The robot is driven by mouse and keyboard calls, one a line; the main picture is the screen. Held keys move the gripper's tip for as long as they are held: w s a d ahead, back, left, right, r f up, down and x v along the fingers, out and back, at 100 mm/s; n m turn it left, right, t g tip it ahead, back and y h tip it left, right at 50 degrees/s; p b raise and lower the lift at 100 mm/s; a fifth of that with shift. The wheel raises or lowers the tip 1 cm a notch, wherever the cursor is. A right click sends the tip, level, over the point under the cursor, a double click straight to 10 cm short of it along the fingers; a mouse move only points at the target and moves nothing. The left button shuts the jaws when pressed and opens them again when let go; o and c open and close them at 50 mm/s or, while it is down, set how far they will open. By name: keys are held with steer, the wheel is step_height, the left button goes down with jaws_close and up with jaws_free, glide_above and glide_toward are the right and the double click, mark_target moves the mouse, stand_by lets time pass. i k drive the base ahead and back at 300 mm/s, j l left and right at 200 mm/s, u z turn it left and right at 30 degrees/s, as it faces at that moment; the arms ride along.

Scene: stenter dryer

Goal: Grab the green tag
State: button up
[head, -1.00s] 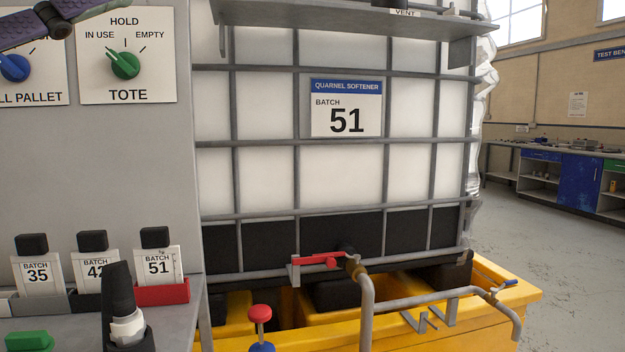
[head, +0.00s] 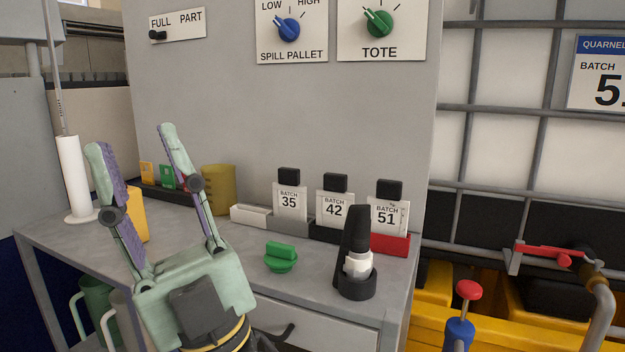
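A small green tag (head: 166,176) stands in a dark rack (head: 162,190) at the back left of the grey bench, between a yellow tag (head: 147,173) and a red one that is partly hidden. My gripper (head: 132,140) is open with nothing between its fingers. Its pale green fingers with purple pads point up, in front of the bench's left part. The right finger hides part of the rack and the red tag. The gripper looks nearer to the camera than the tags.
A yellow-brown cup (head: 219,188) stands right of the rack, and a white roll (head: 74,180) stands at left. A yellow object (head: 137,214) is partly behind the fingers. A green knob-like piece (head: 281,257), a black-and-white holder (head: 356,262) and batch bottles (head: 336,210) occupy the right.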

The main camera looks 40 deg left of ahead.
mark_target(167, 181)
steer(key=u, duration=1.85)
